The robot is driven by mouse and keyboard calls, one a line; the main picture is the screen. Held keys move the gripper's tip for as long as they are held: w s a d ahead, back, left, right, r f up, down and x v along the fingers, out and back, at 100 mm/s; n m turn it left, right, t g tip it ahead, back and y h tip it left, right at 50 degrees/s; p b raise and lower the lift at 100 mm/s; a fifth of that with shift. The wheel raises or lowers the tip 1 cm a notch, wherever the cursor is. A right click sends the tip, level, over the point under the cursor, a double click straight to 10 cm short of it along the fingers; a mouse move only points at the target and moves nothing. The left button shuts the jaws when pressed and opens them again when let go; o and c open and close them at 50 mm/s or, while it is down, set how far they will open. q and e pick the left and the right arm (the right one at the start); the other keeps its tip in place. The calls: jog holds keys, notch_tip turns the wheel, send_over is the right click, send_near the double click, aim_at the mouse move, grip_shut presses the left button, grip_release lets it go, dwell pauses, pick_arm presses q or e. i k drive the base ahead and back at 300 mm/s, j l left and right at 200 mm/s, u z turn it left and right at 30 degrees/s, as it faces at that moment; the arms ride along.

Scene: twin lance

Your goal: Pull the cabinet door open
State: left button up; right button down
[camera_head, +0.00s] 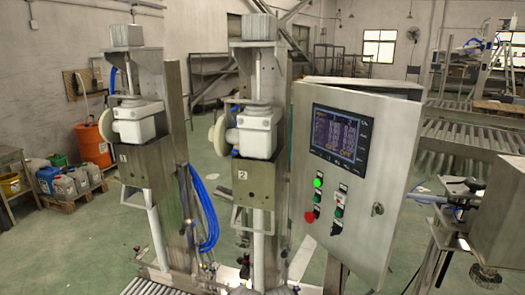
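The cabinet (400,84) is a grey metal control box at right of centre. Its door (355,215) faces me and carries a lit screen (341,138), a glowing green button (318,182), a red knob (309,216) and small switches. A dark round lock or handle (377,209) sits near the door's right edge. A thin dark wedge shows between door and box at the top right, so the door looks slightly ajar. The inside is hidden. Neither of my grippers can be made out in this view.
Two upright metal machine columns (258,165) (140,150) stand left of the cabinet, with blue hoses (208,210) between them. A metal unit on a stand (500,215) with a rod is close at right. Roller conveyors (465,135) lie behind. Green floor (80,255) is clear at left.

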aim_at(364, 244)
jog(key=l+z, duration=0.1)
jog(key=z, duration=1.5)
jog(key=l, duration=0.45)
jog(key=i+l, duration=0.1)
jog(key=l, duration=0.35)
